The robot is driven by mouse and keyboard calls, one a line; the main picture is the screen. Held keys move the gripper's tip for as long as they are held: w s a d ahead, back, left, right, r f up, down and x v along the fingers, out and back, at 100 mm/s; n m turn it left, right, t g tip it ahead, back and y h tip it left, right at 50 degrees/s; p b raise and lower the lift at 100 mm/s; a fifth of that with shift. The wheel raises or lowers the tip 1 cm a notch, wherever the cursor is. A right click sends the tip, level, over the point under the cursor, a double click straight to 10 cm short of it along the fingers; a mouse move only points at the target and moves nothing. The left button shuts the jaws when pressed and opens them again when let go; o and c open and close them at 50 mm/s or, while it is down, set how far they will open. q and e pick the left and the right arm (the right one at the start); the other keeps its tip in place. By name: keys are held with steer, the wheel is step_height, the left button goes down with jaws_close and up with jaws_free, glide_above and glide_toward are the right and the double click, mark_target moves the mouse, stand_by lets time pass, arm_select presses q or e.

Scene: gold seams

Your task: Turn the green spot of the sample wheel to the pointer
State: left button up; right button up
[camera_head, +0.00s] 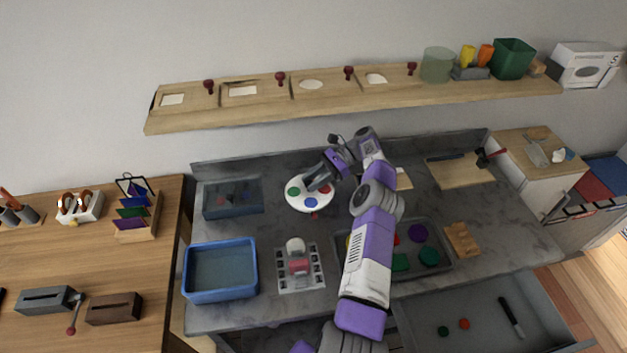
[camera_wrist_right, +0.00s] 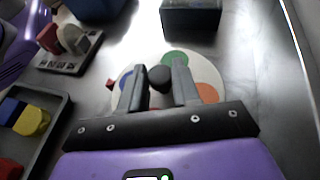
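The sample wheel (camera_head: 299,205) is a white disc lying on the grey counter, with green, blue and red spots near its rim. Its green spot (camera_head: 293,191) is at the disc's left in the head view; in the right wrist view the green spot (camera_wrist_right: 174,57) lies just beyond the fingers. A small red pointer (camera_head: 314,215) sits at the wheel's front edge, near the blue spot (camera_head: 310,203) and away from the green one. My right gripper (camera_wrist_right: 160,80) has its fingers on both sides of the black centre knob (camera_wrist_right: 160,78), which fills the gap. My left gripper is out of view.
A dark grey bin (camera_head: 233,212) stands left of the wheel, and a blue bin (camera_head: 188,284) is nearer. A white-grey rack (camera_head: 301,283) and a tray of coloured pieces (camera_head: 440,267) are in front. A wooden shelf (camera_head: 340,104) runs above. Some counter around the wheel is clear.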

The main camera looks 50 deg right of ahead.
steer(key=o, duration=0.4)
steer(key=shift+f, duration=0.15)
step_height(320, 180, up, 10)
steer(key=p, duration=0.3)
